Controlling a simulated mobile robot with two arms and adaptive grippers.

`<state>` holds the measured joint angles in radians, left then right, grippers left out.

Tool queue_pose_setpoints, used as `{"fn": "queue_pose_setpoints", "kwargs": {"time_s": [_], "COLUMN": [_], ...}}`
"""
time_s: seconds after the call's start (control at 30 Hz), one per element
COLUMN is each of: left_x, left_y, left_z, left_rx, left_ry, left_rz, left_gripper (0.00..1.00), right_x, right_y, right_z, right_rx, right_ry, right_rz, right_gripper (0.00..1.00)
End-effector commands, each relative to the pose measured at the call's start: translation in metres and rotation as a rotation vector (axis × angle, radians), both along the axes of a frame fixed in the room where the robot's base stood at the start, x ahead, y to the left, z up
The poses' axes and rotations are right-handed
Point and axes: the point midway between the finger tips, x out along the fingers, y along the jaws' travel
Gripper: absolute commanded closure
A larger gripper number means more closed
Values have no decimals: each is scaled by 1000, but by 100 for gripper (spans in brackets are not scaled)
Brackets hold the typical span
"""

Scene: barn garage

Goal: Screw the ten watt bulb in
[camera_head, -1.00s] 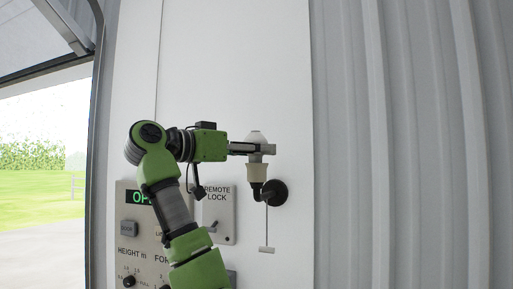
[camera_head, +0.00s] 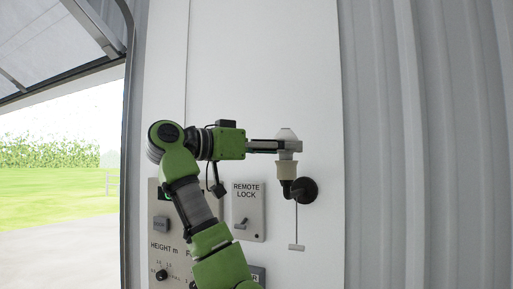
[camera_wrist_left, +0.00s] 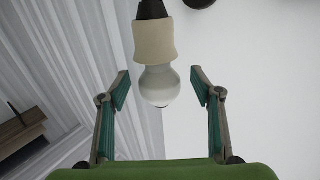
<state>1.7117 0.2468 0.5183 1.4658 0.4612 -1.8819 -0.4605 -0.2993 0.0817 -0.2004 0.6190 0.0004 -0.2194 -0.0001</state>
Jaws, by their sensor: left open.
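The bulb (camera_head: 287,134) is white and sits upright in the cream socket (camera_head: 287,170) of the wall lamp, with its rounded end up. In the left wrist view the bulb (camera_wrist_left: 159,86) is in the socket (camera_wrist_left: 154,41), between the two fingers and apart from both. My left gripper (camera_head: 284,146) is at bulb height and open around it, empty; it also shows in the left wrist view (camera_wrist_left: 160,84). How far the bulb is threaded in is hidden by the socket. The bulb's wattage mark cannot be read. My right gripper is not in view.
The lamp's dark round wall mount (camera_head: 308,190) and a hanging pull cord with a white handle (camera_head: 297,247) are below the socket. A remote lock switch box (camera_head: 249,190) and a control panel (camera_head: 160,260) are to the left. The wall above is clear.

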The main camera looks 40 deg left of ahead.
Motion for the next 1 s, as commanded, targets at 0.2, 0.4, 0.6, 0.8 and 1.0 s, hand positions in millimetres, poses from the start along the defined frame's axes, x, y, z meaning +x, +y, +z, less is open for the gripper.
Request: {"fn": "queue_pose_setpoints", "kwargs": {"time_s": [0.2,0.4,0.6,0.8,1.0], "left_x": [-49,-75,-89,-91,-92], "left_y": [21,31,35,35,35], "left_z": [0,-1,-1,0,-1], "left_rx": [0,1,0,0,0], "left_ry": [-2,1,1,0,0], "left_rz": [7,8,4,0,1], "left_gripper": [41,41,41,41,41], "right_x": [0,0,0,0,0], "right_y": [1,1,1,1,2], "right_z": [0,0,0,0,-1], "right_rx": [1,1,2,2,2], "right_ry": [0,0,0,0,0], "right_rz": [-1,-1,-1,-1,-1], "right_gripper": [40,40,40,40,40]}}
